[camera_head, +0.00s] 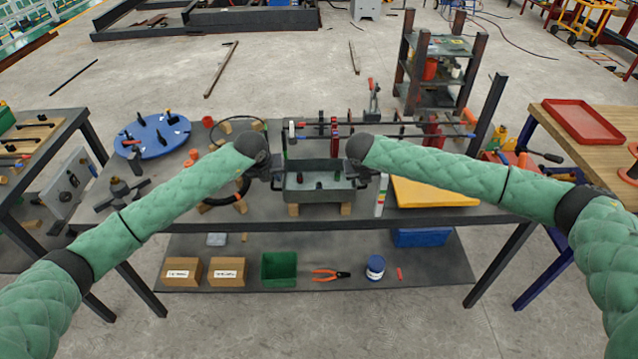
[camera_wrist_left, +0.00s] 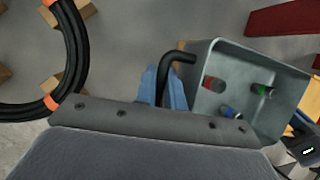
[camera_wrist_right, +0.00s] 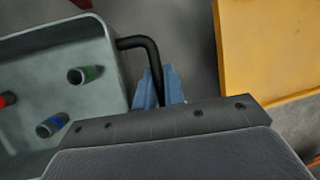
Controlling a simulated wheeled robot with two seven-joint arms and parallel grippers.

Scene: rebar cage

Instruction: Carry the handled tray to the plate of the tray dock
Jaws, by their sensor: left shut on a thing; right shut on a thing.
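The handled tray (camera_head: 320,193) is a grey metal box with a black handle at each end, at the middle of the table's front part. It holds several small capped items, red, green and blue, seen in the left wrist view (camera_wrist_left: 262,90) and the right wrist view (camera_wrist_right: 84,75). My left gripper (camera_head: 277,180) is shut on the left black handle (camera_wrist_left: 163,72). My right gripper (camera_head: 363,178) is shut on the right black handle (camera_wrist_right: 150,62). The tray looks level. Wooden blocks (camera_head: 345,208) show below it; I cannot tell whether it touches them. I cannot single out the dock's plate.
A yellow slab (camera_head: 430,192) lies right of the tray. A black hose ring (camera_head: 240,200) lies to the left, near a blue round board (camera_head: 153,136). Rods and clamps (camera_head: 335,130) stand behind the tray. A red tray (camera_head: 583,122) sits on the right bench.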

